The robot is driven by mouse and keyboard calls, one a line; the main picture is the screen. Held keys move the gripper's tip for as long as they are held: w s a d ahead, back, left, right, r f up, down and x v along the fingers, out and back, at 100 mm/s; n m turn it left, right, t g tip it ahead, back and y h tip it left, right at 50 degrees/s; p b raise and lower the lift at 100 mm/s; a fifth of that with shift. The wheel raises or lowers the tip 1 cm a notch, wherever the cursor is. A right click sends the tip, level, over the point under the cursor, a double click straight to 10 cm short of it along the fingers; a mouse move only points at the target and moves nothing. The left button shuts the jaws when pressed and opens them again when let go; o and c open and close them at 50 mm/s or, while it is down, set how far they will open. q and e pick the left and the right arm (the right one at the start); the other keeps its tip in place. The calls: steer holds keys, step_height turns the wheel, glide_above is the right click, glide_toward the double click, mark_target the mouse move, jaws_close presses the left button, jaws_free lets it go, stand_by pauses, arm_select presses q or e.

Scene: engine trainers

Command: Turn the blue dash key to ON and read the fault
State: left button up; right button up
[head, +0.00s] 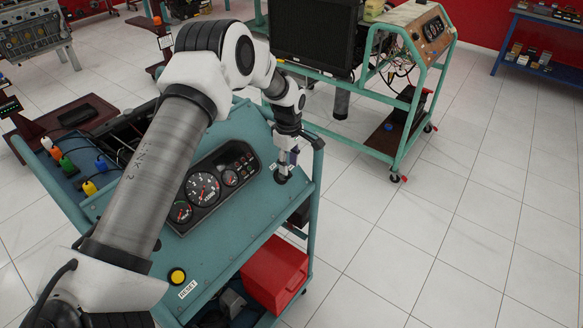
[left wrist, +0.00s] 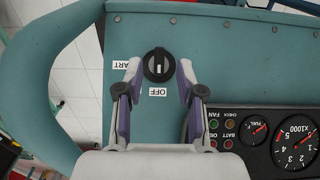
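The blue-green trainer's dash panel (head: 245,205) carries a round black key switch (left wrist: 158,65) with a pale mark on its grip. In the head view, the switch (head: 281,178) is at the panel's right end, partly covered by my gripper. My left gripper (head: 287,160) points down over it. In the left wrist view, the left gripper (left wrist: 159,70) has its fingertips apart on either side of the switch, with a gap showing. An upside-down OFF label (left wrist: 158,91) and a partly hidden label ending in ART (left wrist: 121,65) sit beside the switch. My right gripper is not in view.
A gauge cluster (head: 217,185) sits left of the switch. A yellow RESET button (head: 177,276) is at the panel's front, and a red box (head: 274,274) is on the shelf below. A second green trainer cart (head: 400,140) stands behind. The floor to the right is clear.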

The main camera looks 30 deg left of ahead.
arm_select(q)
steer(key=f, duration=0.4)
steer(key=shift+w+a+f+p, duration=0.1)
steer(key=shift+w+a+p, duration=0.1)
steer(key=shift+a+p, duration=0.1)
steer(key=shift+d, duration=0.1)
steer(key=shift+s+d, duration=0.1)
steer(key=shift+s, duration=0.05)
steer(key=shift+c, duration=0.7)
jaws_close()
